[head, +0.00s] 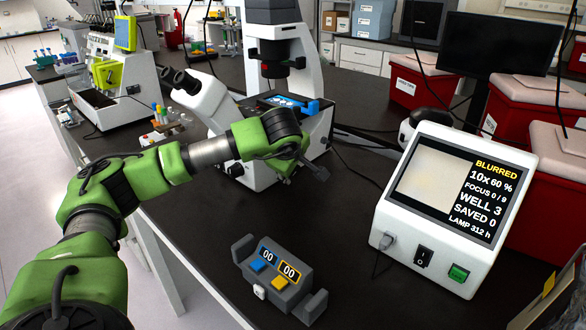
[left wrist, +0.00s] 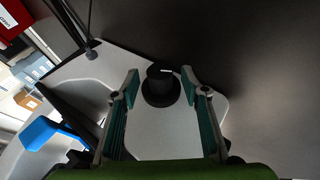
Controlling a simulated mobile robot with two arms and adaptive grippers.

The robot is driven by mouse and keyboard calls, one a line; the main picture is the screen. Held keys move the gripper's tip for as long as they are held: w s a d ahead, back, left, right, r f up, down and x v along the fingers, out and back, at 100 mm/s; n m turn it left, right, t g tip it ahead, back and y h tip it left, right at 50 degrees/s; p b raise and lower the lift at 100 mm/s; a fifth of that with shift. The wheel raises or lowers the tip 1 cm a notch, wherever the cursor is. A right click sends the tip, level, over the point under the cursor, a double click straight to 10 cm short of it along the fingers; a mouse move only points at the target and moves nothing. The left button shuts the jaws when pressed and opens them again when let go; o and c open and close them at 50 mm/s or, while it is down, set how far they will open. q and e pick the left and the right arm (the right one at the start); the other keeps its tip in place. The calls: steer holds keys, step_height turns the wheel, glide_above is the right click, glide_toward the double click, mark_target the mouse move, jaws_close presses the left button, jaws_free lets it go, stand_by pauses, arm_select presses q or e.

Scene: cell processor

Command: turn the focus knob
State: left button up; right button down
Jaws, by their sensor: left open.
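The white microscope (head: 285,45) stands on the black bench in the head view, with a blue item on its stage. In the left wrist view a black round knob (left wrist: 160,86) sticks out from the white microscope body (left wrist: 150,132). My left gripper (left wrist: 161,78) is open, with one fingertip on each side of the knob and a visible gap to both. How deep the knob sits between the fingers I cannot tell. In the head view my left gripper (head: 308,166) is beside the microscope base, and my arm hides that knob. My right gripper is not in view.
A white display unit (head: 440,265) reads "BLURRED", "10x 60 %", "FOCUS 0 / 9", "WELL 3", "SAVED 0". A grey counter (head: 290,293) with blue and yellow keys stands at the front. Red bins (head: 415,82) line the right. The bench middle is clear.

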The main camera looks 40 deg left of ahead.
arm_select(q)
steer(key=v, duration=1.1)
stand_by(1.6)
